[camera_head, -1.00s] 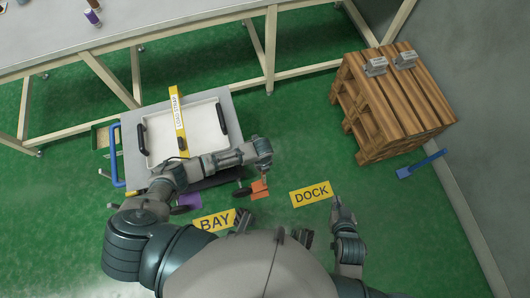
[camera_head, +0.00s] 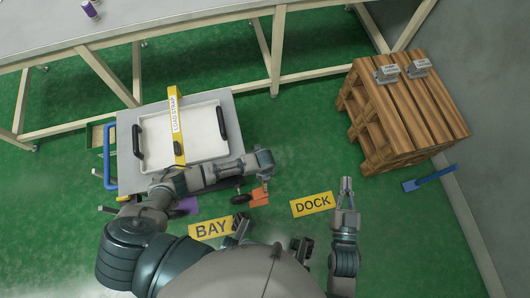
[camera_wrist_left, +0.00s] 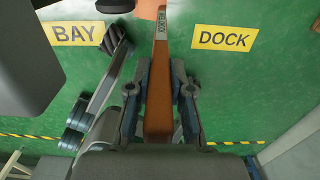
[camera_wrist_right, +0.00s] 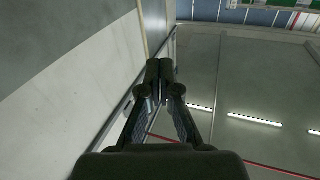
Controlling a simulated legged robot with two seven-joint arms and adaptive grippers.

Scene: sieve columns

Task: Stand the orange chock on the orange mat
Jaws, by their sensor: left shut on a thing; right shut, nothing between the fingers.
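The orange chock (camera_wrist_left: 160,85) is a long, narrow orange piece with a label near its far end. My left gripper (camera_wrist_left: 160,88) is shut on it. In the head view, my left gripper (camera_head: 264,178) is just above the orange mat (camera_head: 259,199), and the chock is mostly hidden there. The orange mat (camera_wrist_left: 147,9) also shows at the top of the left wrist view, behind the chock's far end; I cannot tell whether they touch. My right gripper (camera_head: 346,184) is shut and empty, right of the DOCK sign; its closed fingers (camera_wrist_right: 159,72) show in the right wrist view.
Yellow BAY (camera_head: 211,228) and DOCK (camera_head: 313,204) signs lie on the green floor. A cart with a white tray (camera_head: 205,122) and yellow load strap (camera_head: 176,118) stands at left, partly behind my left arm. Wooden pallets (camera_head: 420,115) stand at right. A long table (camera_head: 190,35) crosses the back.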

